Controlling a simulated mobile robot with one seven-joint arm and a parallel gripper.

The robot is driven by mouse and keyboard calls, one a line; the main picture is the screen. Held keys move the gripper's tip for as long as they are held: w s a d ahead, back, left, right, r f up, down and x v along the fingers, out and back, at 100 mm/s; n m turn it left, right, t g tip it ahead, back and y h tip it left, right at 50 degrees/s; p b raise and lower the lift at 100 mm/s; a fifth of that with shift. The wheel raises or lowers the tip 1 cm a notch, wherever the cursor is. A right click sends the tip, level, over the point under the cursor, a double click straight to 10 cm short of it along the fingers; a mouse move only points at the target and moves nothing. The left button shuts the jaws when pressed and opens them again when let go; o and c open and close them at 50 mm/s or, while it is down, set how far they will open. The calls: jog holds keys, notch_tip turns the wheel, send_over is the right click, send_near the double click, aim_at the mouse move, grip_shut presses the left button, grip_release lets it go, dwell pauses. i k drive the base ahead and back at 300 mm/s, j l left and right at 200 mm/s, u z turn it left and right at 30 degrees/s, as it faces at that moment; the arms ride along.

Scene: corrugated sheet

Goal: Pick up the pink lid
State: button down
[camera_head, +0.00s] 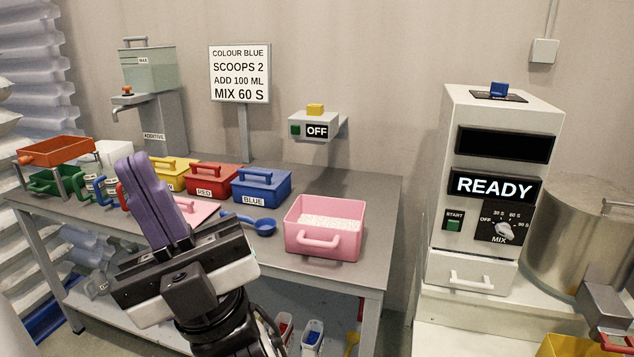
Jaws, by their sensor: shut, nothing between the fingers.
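The pink lid (200,211) lies flat on the grey table, left of the open pink box. A handle shows on it, and its left part is hidden behind my gripper. The pink box (315,246) stands near the table's front right, with white granular material inside and a handle on its front. My gripper (132,162) has purple fingers, pressed together and empty. They point up in the picture, in front of the lid's left side. I cannot tell the gap between the fingers and the lid.
A blue scoop (263,226) lies between the lid and the pink box. Yellow (178,172), red (212,181) and blue (262,187) lidded boxes stand behind. An orange tray (56,151) is far left. The white READY machine (493,145) stands right of the table. The table's right end is clear.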

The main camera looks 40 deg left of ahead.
aim_at(194, 211)
jog(key=u, duration=1.75)
